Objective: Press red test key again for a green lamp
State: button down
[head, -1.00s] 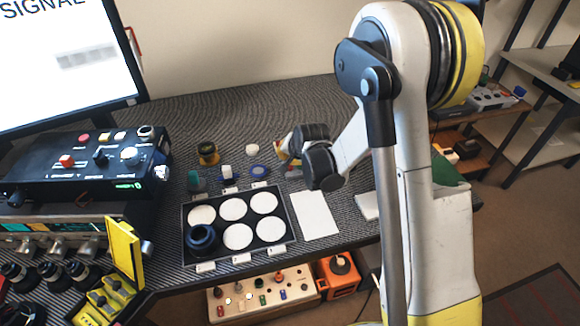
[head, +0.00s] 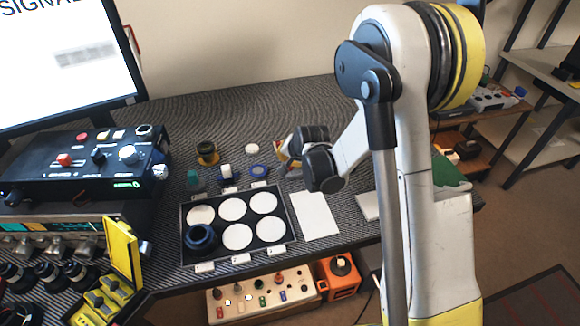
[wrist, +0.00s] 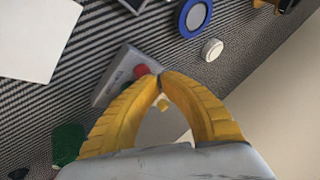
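A small grey box (wrist: 112,80) with a red round key (wrist: 141,70) lies on the striped mat in the wrist view. My yellow fingers (wrist: 160,77) have their tips together, just beside the red key in the picture. I cannot tell whether they touch it. A small yellowish spot (wrist: 163,104) shows between the fingers; I cannot tell whether it is a lamp. Part of the box is hidden behind the fingers. In the head view my gripper (head: 286,150) is largely hidden by my wrist, and the key cannot be made out. No lit green lamp is clear on this box.
A tray (head: 186,238) with white discs and a dark lens ring (head: 201,238) stands left of my gripper. A white sheet (head: 316,216) lies in front. A blue ring (wrist: 195,15) and a white cap (wrist: 212,49) lie near the box. A black console (head: 80,170) stands at left.

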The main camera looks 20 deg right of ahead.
jog(key=shift+f+b, duration=0.35)
jog(key=shift+r, duration=0.1)
dwell(0.5)
jog(key=shift+r+p, duration=0.5)
jog(key=shift+r, duration=0.25)
jog(key=shift+r+p, duration=1.7)
jog(key=shift+r, duration=0.85)
